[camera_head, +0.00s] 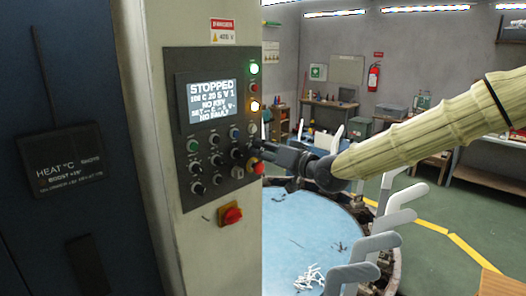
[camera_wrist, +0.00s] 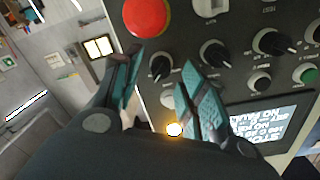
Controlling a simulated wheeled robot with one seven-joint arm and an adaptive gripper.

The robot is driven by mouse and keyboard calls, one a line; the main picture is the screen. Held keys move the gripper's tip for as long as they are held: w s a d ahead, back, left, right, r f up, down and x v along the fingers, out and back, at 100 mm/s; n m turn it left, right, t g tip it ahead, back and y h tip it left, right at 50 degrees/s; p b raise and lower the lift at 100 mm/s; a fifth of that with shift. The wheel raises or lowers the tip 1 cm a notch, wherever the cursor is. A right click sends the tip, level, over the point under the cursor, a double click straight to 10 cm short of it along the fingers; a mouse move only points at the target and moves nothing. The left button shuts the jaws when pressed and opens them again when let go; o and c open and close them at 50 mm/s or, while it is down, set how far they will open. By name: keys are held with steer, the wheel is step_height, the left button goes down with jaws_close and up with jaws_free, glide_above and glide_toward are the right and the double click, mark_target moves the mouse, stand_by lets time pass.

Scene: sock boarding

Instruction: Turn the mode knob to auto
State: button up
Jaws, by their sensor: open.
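My gripper (camera_head: 262,150) is at the panel's right edge, partly over the controls. In the wrist view my gripper (camera_wrist: 162,66) is open, with its teal fingers on either side of a black knob (camera_wrist: 160,69). I cannot tell whether they touch it. More black knobs (camera_wrist: 214,53) and (camera_wrist: 275,42) lie to the right. The labels are too small to tell which is the mode knob or its setting.
A red mushroom button (camera_wrist: 145,16) is close beside the fingers. A red-and-yellow switch (camera_head: 231,214) is lower on the cabinet. A round blue table (camera_head: 300,225) with upright grey sock forms (camera_head: 398,192) stands below my arm. Green and amber lamps (camera_head: 254,106) are lit.

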steer(key=v, duration=1.1)
steer(key=shift+d, duration=0.25)
steer(key=shift+s, duration=0.15)
steer(key=s+d+f+m+g+h+b, duration=0.15)
steer(key=s+f, duration=0.25)
steer(key=f, duration=1.1)
steer(key=s+f+g+h+b, duration=0.2)
steer(key=s+f, duration=0.2)
steer(key=f, duration=1.2)
steer(key=s+f+m+g+h+b, duration=0.1)
steer(key=s+f+g+h+b, duration=0.15)
steer(key=f, duration=1.25)
steer(key=s+d+f+g+h+b, duration=0.2)
steer(key=s+d+f, duration=0.2)
steer(key=s+f, duration=0.5)
steer(key=s+d+f+g+h+b, duration=0.1)
steer(key=s+d+f, duration=0.3)
steer(key=s+f, duration=0.6)
steer(key=s+d+f+g+h+b, duration=0.2)
steer(key=s+d+f+g+h, duration=0.1)
steer(key=s+f, duration=0.7)
steer(key=s+d, duration=0.1)
steer(key=s, duration=0.2)
steer(key=shift+s+g+b, duration=0.35)
steer(key=shift+g, duration=0.05)
steer(key=shift+d+r, duration=0.1)
